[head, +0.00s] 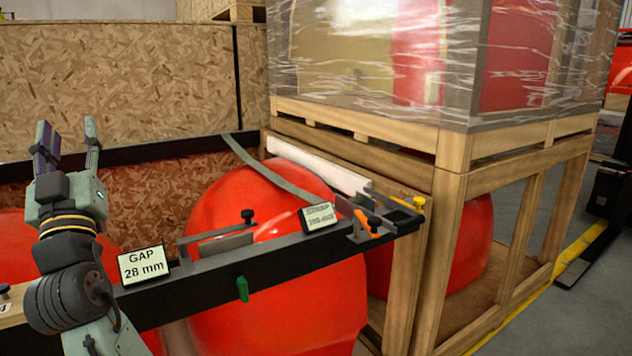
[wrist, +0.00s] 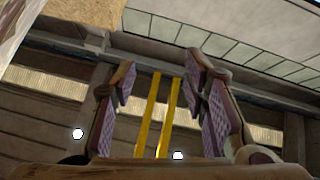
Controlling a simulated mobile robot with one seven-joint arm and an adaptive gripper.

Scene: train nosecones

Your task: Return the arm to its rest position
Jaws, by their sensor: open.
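My gripper (head: 68,148) is at the left of the head view, pointing upward with its two fingers apart and nothing between them. My arm comes up from the bottom left, in front of the dark rail and the red nosecones. In the wrist view my gripper (wrist: 163,100) also shows open and empty, its purple pads facing each other. No object is held.
A black rail (head: 285,262) carries a "GAP 28 mm" sign (head: 143,264), clamps and a strap sign (head: 318,217). Red nosecones (head: 280,310) lie beneath it. A wooden crate frame (head: 445,240) with a wrapped load stands right. A chipboard wall (head: 120,80) is behind my gripper.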

